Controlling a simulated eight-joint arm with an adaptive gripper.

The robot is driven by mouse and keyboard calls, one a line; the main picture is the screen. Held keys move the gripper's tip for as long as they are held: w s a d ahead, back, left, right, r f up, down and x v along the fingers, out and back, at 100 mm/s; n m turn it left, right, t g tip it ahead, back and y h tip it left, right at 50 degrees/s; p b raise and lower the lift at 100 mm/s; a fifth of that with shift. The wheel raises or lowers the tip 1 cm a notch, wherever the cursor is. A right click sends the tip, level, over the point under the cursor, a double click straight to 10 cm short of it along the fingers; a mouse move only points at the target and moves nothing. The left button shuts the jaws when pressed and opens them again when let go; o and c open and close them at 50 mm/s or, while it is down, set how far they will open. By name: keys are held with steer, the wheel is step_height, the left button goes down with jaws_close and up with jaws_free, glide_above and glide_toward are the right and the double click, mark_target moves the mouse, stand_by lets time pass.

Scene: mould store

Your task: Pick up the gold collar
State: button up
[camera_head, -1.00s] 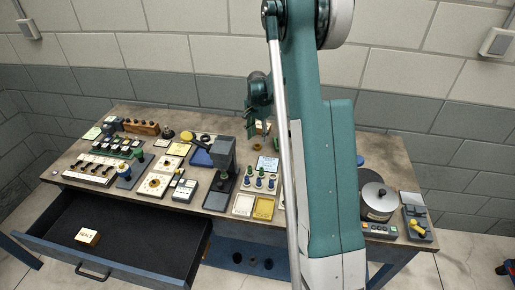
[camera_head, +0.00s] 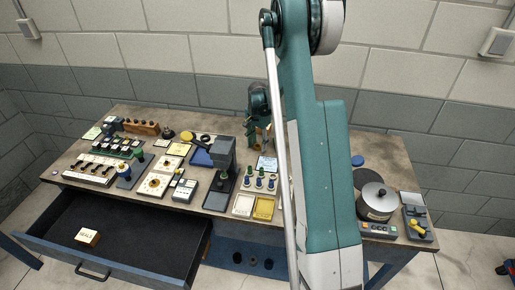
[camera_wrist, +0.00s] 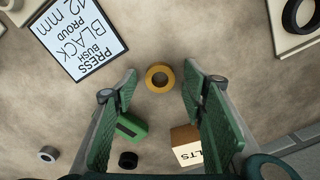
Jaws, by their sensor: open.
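The gold collar (camera_wrist: 160,78) is a small yellow-gold ring lying flat on the tabletop in the wrist view. My gripper (camera_wrist: 160,71) is open, with one green ridged finger on each side of the picture. The collar appears between the fingertips, with clear space on both sides, and nothing is held. How high the fingertips are above it is hard to tell. In the head view my gripper (camera_head: 258,140) hangs over the back middle of the table, and I cannot make out the collar clearly there.
A green block (camera_wrist: 131,127), a black ring (camera_wrist: 128,160), a lettered box (camera_wrist: 187,148) and a grey ring (camera_wrist: 47,154) lie near the fingers. A printed card (camera_wrist: 80,38) is at upper left. The table's open drawer (camera_head: 140,225) juts out in front.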

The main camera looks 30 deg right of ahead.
mark_target(258, 145)
steer(key=c, duration=1)
steer(key=shift+r, duration=5.05)
